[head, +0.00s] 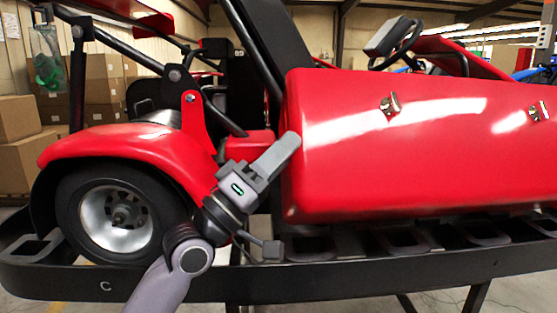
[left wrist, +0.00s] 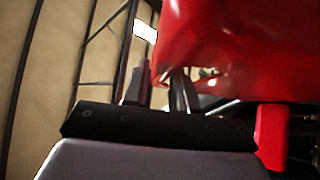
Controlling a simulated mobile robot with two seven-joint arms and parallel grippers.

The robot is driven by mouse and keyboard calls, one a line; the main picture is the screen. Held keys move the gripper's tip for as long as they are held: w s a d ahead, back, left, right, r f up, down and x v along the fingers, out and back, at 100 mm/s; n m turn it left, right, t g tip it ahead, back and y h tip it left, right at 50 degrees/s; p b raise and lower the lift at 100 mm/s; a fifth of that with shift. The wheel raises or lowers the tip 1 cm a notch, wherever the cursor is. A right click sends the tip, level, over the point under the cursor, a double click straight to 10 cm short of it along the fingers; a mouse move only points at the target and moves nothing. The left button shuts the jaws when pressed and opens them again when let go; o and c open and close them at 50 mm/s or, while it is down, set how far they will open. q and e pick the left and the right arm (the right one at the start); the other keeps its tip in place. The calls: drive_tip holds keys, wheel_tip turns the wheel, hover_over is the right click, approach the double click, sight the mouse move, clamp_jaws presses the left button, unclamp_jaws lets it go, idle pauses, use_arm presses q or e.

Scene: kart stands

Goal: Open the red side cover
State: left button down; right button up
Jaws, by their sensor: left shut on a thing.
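The red side cover (head: 390,150) is a long glossy panel on the kart's side, filling the right half of the head view. Two small metal latches sit on its face, one near the middle (head: 390,104) and one near the right edge (head: 538,111). My left gripper (head: 290,148) is at the cover's left end, its fingers against that edge. In the left wrist view the fingers (left wrist: 160,92) reach up to the red cover (left wrist: 225,45), and it looks pinched there. The fingertips are partly hidden by the cover. My right gripper is not in view.
A red fender and wheel (head: 118,215) stand left of my left arm. A black bumper rail (head: 330,285) runs along the front below the cover. The steering wheel (head: 403,43) rises behind the cover. Cardboard boxes (head: 25,145) are stacked at the far left.

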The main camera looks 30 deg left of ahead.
sight(294, 201)
use_arm(q)
drive_tip(key=s+f+m+h+b, duration=0.1)
drive_tip(key=d+f+m+h+b, duration=0.1)
drive_tip(key=f+b, duration=0.1)
drive_tip(key=s+d+f+m+g+b, duration=0.1)
drive_tip(key=shift+s+f+m+h, duration=0.15)
drive_tip(key=shift+s+m+h, duration=0.15)
drive_tip(key=shift+h, duration=0.1)
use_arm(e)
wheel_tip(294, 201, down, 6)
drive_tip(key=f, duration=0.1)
use_arm(q)
drive_tip(key=s+f+m+h+b, duration=0.1)
drive_tip(key=b, duration=0.1)
drive_tip(key=s+d+f+m+g+h+b, duration=0.1)
drive_tip(key=m+b, duration=0.1)
drive_tip(key=shift+h, duration=0.3)
drive_tip(key=m+h+b, duration=0.1)
drive_tip(key=s+f+m+g+h+b, duration=0.1)
drive_tip(key=shift+s+d+f+m+g, duration=0.15)
drive_tip(key=shift+d+m+g, duration=0.15)
drive_tip(key=shift+d+m, duration=0.1)
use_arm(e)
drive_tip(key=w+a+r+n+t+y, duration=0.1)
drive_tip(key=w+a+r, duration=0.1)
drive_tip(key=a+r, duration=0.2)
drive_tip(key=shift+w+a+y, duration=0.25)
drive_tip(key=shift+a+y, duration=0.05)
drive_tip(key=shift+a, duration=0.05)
